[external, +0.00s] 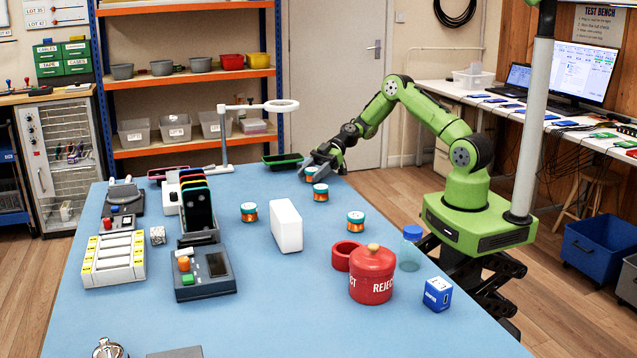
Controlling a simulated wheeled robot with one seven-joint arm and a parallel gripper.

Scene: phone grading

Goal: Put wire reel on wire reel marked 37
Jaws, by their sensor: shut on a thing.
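Several small wire reels with teal rims and orange-copper middles are on the blue table. One wire reel (311,174) is between the fingers of my gripper (310,169), which is shut on it at the far right part of the table. Another reel (320,193) stands upright just in front of it. I cannot tell how high the held reel is. More reels stand at the middle left (249,212) and nearer right (355,222). No number is readable on any reel, so I cannot tell which is marked 37.
A white block (286,226) stands between the reels. A red REJECT jar (372,274), a clear blue-capped bottle (411,248) and a blue box (438,294) are at the right. A magnifier lamp (224,140) and dark tray (283,160) stand at the back.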

